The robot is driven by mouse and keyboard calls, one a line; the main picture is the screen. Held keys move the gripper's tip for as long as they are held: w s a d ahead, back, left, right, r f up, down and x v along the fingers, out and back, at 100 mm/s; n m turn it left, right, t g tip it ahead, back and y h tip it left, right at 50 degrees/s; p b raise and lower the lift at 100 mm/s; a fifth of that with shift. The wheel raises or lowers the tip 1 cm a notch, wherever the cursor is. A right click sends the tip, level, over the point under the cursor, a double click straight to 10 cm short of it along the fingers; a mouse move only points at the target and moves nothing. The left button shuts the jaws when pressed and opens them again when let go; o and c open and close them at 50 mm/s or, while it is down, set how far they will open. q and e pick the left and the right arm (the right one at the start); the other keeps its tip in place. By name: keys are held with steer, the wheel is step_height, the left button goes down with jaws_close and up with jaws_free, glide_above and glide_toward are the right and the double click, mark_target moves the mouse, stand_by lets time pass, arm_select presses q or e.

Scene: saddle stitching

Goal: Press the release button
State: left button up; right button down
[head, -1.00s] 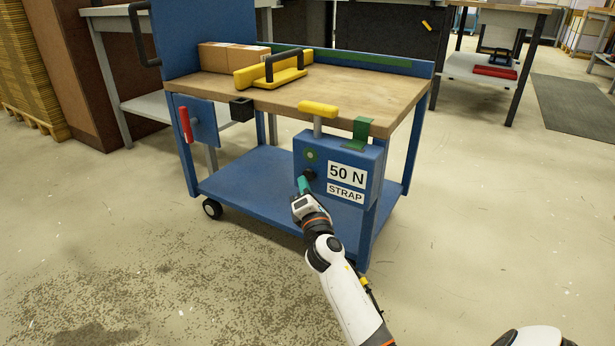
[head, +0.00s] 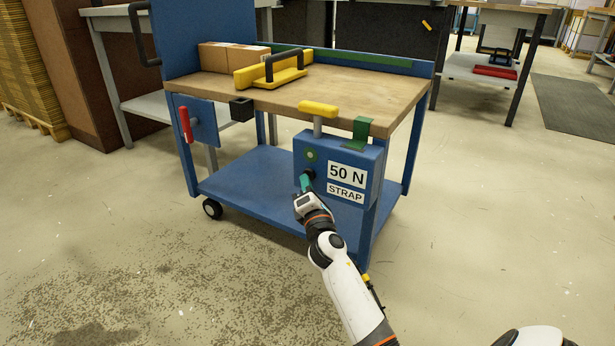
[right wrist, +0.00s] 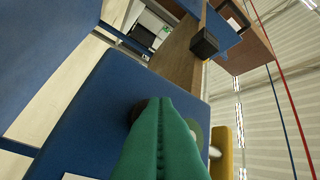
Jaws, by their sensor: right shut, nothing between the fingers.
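I cannot tell which of these is the release button. My right gripper (head: 306,181) has its teal fingers shut and empty, with the tips at the black knob. In the right wrist view the shut fingers (right wrist: 160,102) partly cover the dark knob (right wrist: 136,111) and the pale green disc (right wrist: 194,130). Contact cannot be told. My left gripper is not in view.
The yellow-topped lever (head: 318,109) and a green bracket (head: 361,132) rise above the box. A red handle (head: 186,124) is at left. The floor in front is clear.

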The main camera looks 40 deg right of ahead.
steer(key=shift+w+d, duration=0.1)
steer(key=shift+d, duration=0.15)
steer(key=shift+a, duration=0.15)
stand_by(0.3)
steer(key=shift+s+a, duration=0.4)
steer(key=shift+a, duration=0.35)
steer(key=a, duration=0.1)
steer(key=s+a, duration=0.1)
steer(key=a, duration=0.1)
steer(key=s+a, duration=0.1)
steer(key=shift+a, duration=0.3)
stand_by(0.6)
